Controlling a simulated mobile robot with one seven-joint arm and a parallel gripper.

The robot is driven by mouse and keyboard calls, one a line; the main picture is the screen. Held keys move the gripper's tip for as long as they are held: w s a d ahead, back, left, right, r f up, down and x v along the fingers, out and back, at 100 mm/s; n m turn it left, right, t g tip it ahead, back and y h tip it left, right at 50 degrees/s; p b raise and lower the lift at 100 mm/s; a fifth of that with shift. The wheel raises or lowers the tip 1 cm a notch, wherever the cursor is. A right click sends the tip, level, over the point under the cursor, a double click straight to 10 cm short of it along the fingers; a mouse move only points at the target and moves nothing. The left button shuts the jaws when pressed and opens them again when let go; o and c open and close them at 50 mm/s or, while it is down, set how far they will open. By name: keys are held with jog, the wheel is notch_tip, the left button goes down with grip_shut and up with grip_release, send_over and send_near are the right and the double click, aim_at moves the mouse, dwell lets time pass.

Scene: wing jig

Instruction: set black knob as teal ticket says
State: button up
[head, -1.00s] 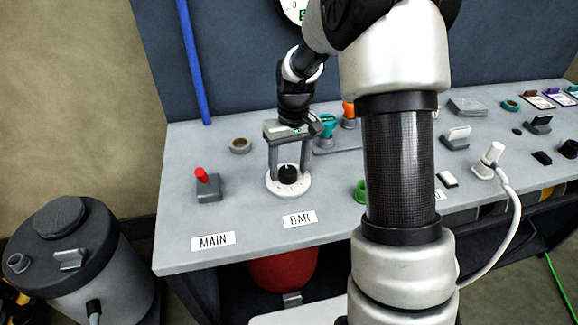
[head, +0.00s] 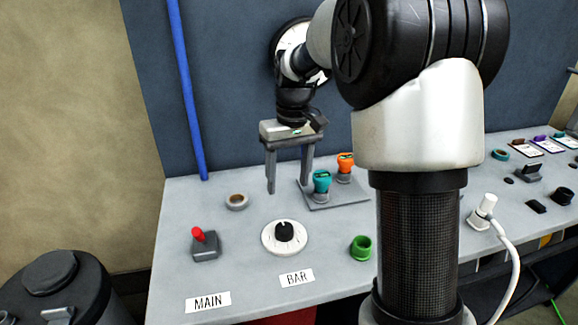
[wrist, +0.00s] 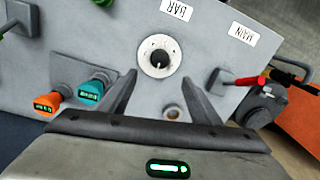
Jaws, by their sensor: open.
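The black knob (head: 284,231) sits on a round white dial plate (head: 270,245) behind the BAR label. It also shows in the wrist view (wrist: 160,57), with a pale mark on its top; the scale is too small to read. My gripper (head: 288,186) is open and empty, raised above and behind the knob, fingers pointing down. In the wrist view its fingers (wrist: 162,82) stand apart, with the dial beyond and between them. A teal-topped ticket (head: 570,139) lies at the far right of the bench; its writing is unreadable.
A red-handled switch (head: 205,243) stands left of the dial behind the MAIN label (head: 208,302). A green ring (head: 361,248) is at its right. A white plug with cable (head: 486,207) is further right.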

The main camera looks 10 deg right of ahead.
jog(key=shift+d+r, duration=0.1)
jog(key=shift+r, duration=1.25)
